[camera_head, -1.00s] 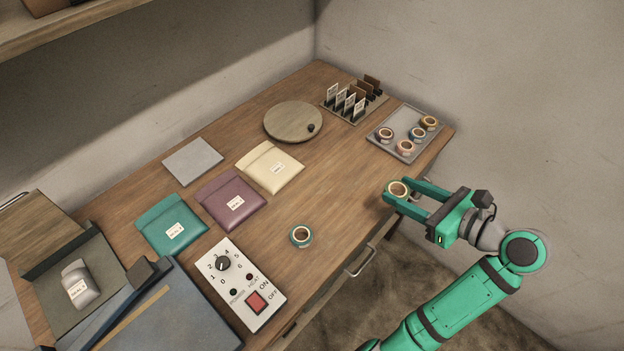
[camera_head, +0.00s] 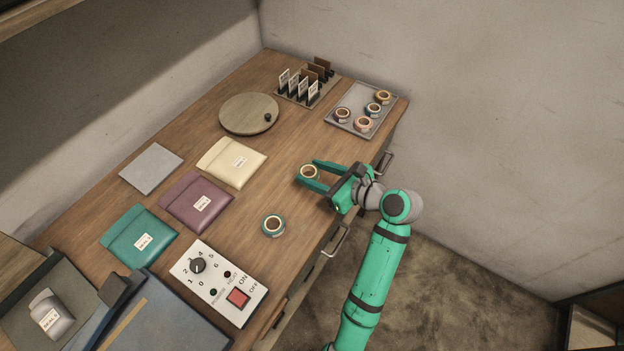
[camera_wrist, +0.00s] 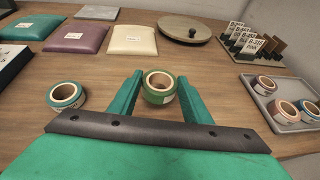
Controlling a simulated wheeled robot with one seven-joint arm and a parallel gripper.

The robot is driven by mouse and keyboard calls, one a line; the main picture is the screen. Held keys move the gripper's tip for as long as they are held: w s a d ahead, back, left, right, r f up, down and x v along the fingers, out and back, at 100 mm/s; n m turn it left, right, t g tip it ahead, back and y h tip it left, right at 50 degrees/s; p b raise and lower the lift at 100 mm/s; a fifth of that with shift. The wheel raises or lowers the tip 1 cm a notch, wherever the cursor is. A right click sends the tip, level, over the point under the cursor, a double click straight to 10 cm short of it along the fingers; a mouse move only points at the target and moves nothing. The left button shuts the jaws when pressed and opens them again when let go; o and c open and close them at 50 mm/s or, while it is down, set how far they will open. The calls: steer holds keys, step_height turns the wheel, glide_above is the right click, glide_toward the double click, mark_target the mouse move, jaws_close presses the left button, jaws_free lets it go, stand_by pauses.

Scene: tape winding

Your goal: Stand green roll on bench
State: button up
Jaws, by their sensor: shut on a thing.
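My gripper (camera_head: 309,172) is shut on a green tape roll with a tan core. That green roll (camera_wrist: 159,88) shows between the two fingertips in the wrist view, its hole facing up. The held roll (camera_head: 310,172) is over the front part of the wooden bench (camera_head: 240,270); I cannot tell whether it touches the top. A second, teal-green roll (camera_head: 273,225) lies flat on the bench nearer the control box, left of my gripper in the wrist view (camera_wrist: 66,96).
A grey tray (camera_head: 340,122) with several rolls stands at the right end, beside a card rack (camera_head: 305,90). A round turntable (camera_head: 249,113), cream (camera_head: 232,163), purple (camera_head: 197,202) and teal (camera_head: 138,237) pouches and a switch box (camera_head: 219,281) stand around. Bare wood surrounds the held roll.

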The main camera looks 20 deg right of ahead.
steer(key=shift+w+a+f, duration=0.1)
steer(key=shift+f, duration=0.85)
steer(key=shift+w+a+f, duration=0.1)
steer(key=shift+f, duration=0.85)
steer(key=shift+f, duration=0.1)
steer(key=o, duration=1)
steer(key=shift+o, duration=0.2)
steer(key=shift+s+d+r, duration=0.1)
steer(key=shift+r, duration=0.1)
steer(key=v, duration=1.1)
steer(key=shift+s+r, duration=0.15)
steer(key=shift+s, duration=0.2)
